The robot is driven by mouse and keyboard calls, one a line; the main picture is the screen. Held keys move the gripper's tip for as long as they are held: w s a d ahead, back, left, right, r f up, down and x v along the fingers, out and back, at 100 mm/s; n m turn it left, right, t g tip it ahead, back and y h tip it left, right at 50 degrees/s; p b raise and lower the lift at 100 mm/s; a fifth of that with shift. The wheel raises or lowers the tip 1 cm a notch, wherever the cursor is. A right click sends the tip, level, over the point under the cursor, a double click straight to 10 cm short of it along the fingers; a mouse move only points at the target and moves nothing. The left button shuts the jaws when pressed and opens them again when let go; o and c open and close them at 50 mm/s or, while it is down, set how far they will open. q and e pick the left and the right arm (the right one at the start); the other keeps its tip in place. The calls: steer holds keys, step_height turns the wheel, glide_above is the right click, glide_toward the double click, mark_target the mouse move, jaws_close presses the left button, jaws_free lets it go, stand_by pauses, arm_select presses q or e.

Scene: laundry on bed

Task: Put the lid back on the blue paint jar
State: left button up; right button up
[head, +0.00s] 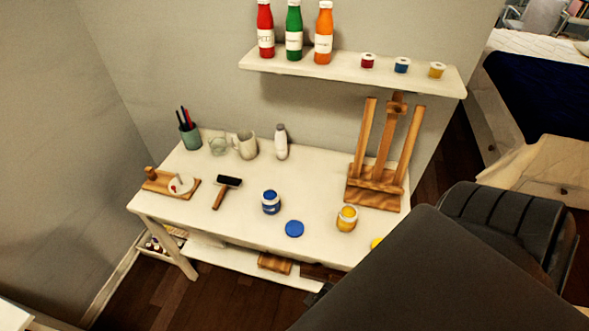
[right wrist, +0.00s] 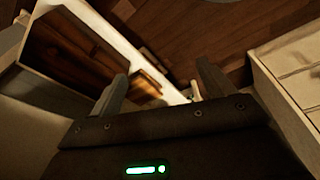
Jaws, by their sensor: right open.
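The blue paint jar (head: 271,203) stands upright and without its lid on the white table in the head view. A flat blue lid (head: 294,229) lies on the table just in front and to the right of it, apart from it. My right gripper shows in the right wrist view (right wrist: 163,78), its two fingers apart with nothing between them. It points down past the table edge at the floor and lower shelf, away from jar and lid. My dark right arm fills the lower right of the head view. My left gripper is not in view.
An open yellow jar (head: 346,220) stands right of the blue lid, with a yellow lid (head: 376,243) partly hidden by my arm. A wall shelf (head: 350,72) holds bottles and small jars.

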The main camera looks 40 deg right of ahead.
steer(key=w+a+r+n+t+p, duration=0.1)
steer(key=w+r+n+p, duration=0.15)
steer(key=r, duration=1.15)
steer(key=w+a+r+n+t+p, duration=0.1)
steer(key=w+r+n+t+p, duration=0.2)
steer(key=r, duration=1.1)
steer(key=w+a+r+n+y, duration=0.2)
steer(key=w+a+n, duration=0.2)
steer(key=w+n, duration=0.5)
arm_select(q)
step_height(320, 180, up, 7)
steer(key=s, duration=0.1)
steer(key=shift+p, duration=0.35)
arm_select(e)
steer(key=w+d+f+n+g+h, duration=0.1)
steer(key=d+n, duration=0.6)
steer(key=n, duration=0.1)
steer(key=w+d+f+n+g+h, duration=0.1)
steer(key=d+f+n+g, duration=0.1)
steer(key=d+n, duration=0.6)
steer(key=shift+d+f+n+h, duration=0.3)
steer(key=shift+n+h, duration=0.1)
steer(key=shift+n, duration=0.25)
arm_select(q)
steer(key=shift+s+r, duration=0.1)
